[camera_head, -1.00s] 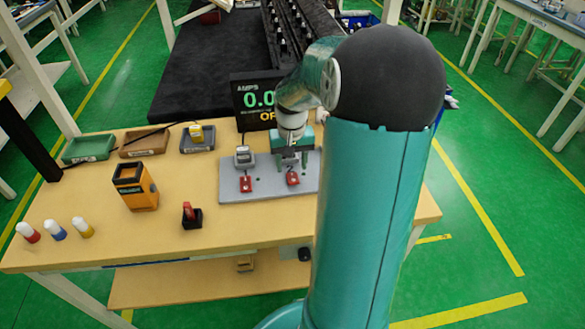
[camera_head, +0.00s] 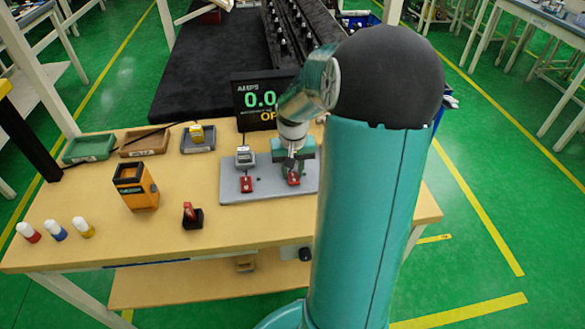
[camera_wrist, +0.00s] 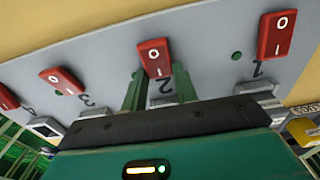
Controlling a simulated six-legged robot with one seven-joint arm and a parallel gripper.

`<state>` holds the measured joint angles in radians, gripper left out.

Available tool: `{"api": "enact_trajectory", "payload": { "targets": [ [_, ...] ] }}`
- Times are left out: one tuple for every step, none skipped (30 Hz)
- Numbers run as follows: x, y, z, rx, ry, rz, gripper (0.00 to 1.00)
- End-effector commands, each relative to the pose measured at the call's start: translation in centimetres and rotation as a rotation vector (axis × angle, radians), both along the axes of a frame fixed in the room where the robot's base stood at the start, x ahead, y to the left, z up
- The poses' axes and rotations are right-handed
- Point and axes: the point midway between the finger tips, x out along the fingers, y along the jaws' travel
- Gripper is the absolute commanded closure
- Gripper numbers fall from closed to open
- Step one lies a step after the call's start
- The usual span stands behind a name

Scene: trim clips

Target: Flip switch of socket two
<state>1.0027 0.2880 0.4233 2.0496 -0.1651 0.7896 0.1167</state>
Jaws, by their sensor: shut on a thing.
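The red rocker switch of socket two (camera_wrist: 155,57) sits on the grey panel (camera_wrist: 210,50), with the printed 2 just below it in the wrist view. It also shows in the head view (camera_head: 293,179). My gripper (camera_wrist: 159,76) has its two green fingers on either side of the switch's near end, shut on it. In the head view my gripper (camera_head: 292,168) is low over the panel at this switch and hides socket two. Exact finger contact is hard to see.
Red switches one (camera_wrist: 277,35) and three (camera_wrist: 62,81) flank switch two. A grey plug (camera_head: 245,157) stands behind switch one. The display (camera_head: 262,102) reads partly "0." and "OF". An orange meter (camera_head: 137,187) and a red-and-black item (camera_head: 192,215) stand left on the table.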

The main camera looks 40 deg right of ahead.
Motion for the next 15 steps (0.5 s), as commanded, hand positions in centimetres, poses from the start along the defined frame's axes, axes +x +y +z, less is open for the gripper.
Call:
{"api": "enact_trajectory", "payload": {
  "targets": [
    [-0.08,0.17,0.04,-0.018,-0.023,0.003,0.94],
    [-0.09,0.20,0.13,-0.031,-0.042,0.003,0.94],
    [-0.22,0.25,0.14,-0.047,-0.066,0.001,0.94],
    [-0.22,0.31,0.21,-0.061,-0.088,0.003,0.94],
    [-0.31,0.34,0.20,-0.075,-0.106,0.004,0.94],
    [-0.39,0.40,0.26,-0.092,-0.133,0.003,0.94],
    [-0.42,0.44,0.27,-0.106,-0.153,0.002,0.94],
    [-0.50,0.48,0.27,-0.119,-0.172,0.003,0.94],
    [-0.54,0.51,0.33,-0.137,-0.198,0.003,0.94],
    [-0.61,0.56,0.30,-0.148,-0.216,0.003,0.94],
    [-0.64,0.60,0.35,-0.160,-0.234,0.002,0.94],
    [-0.71,0.60,0.36,-0.175,-0.255,0.002,0.94],
    [-0.75,0.62,0.36,-0.184,-0.269,0.002,0.94],
    [-0.76,0.67,0.34,-0.193,-0.281,0.003,0.94],
    [-0.77,0.67,0.40,-0.202,-0.297,0.002,0.94]
  ]
}}
